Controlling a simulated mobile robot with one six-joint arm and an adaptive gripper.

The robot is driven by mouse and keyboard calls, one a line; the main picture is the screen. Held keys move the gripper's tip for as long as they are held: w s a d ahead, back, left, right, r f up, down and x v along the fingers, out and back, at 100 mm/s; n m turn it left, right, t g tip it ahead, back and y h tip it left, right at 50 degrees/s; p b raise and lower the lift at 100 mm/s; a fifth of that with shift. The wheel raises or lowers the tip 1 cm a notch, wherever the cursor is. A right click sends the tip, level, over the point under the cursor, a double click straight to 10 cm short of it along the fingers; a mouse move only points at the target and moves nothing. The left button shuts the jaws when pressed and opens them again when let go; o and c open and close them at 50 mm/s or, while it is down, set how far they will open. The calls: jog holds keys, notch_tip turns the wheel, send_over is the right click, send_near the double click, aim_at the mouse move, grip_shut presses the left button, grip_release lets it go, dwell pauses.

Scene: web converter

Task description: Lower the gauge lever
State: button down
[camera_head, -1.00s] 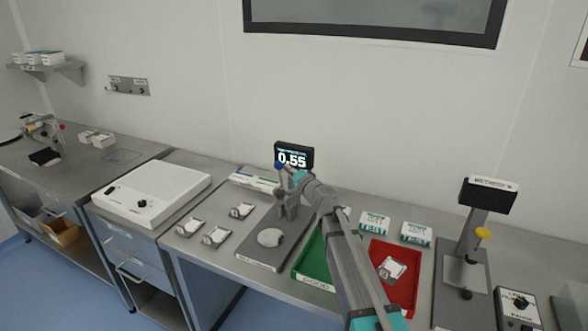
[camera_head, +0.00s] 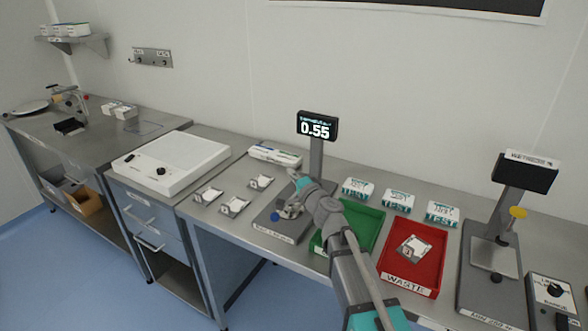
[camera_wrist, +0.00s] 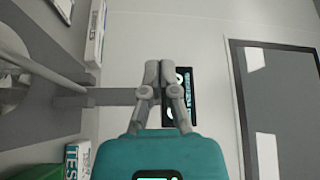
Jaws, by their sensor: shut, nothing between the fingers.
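The gauge is a grey base plate (camera_head: 262,218) with a post and a dark display (camera_head: 316,126) reading 0.55. My gripper (camera_head: 297,180) is just in front of the gauge post, above and behind the knob. It is apart from the knob. In the wrist view my gripper's fingers (camera_wrist: 158,75) are closed together and empty, with the display (camera_wrist: 181,98) behind them. My arm and gripper hide much of the gauge head and part of the plate.
A green tray (camera_head: 372,222) lies right of the gauge, partly behind my arm. A red waste tray (camera_head: 430,282) holds a sample. Several TEST boxes (camera_head: 398,201) stand behind the trays. Small samples (camera_head: 234,206) lie left.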

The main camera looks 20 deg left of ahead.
jog(key=s+f+b, duration=0.1)
jog(key=f+b, duration=0.1)
jog(key=s+f+b, duration=0.1)
jog(key=f+b, duration=0.1)
jog(key=s+f+b, duration=0.1)
jog(key=f, duration=0.1)
jog(key=shift+s+a+f+b, duration=0.25)
jog(key=shift+a+f+b, duration=0.05)
jog(key=shift+a+b, duration=0.1)
jog(key=shift+s+f+b, duration=0.15)
jog(key=shift+f+b, duration=0.45)
jog(key=shift+s+f+b, duration=0.15)
jog(key=shift+f+b, duration=0.45)
